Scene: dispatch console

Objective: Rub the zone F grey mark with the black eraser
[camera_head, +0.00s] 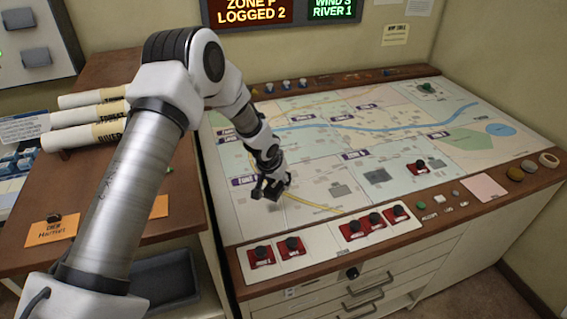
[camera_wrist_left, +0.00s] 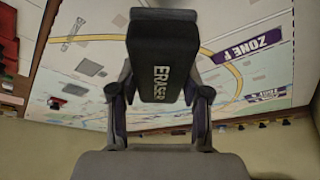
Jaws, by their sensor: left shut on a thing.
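My left gripper (camera_head: 268,186) is shut on the black eraser (camera_wrist_left: 163,62), which bears the word ERASER, low over the left part of the map. In the head view the eraser is a small dark block at the fingertips. I cannot tell if it touches the map. The purple ZONE F label (camera_wrist_left: 248,42) shows right of the eraser in the wrist view. I cannot clearly make out the zone F grey mark; the eraser and gripper hide part of the map there. My right gripper is not in view.
The map board (camera_head: 315,218) fills the console top. Red blocks with black knobs (camera_head: 261,256) stand along its front edge, and one red block (camera_head: 417,167) stands on the map. Rolled charts (camera_head: 90,116) lie on the left cabinet. A wall display reads LOGGED 2.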

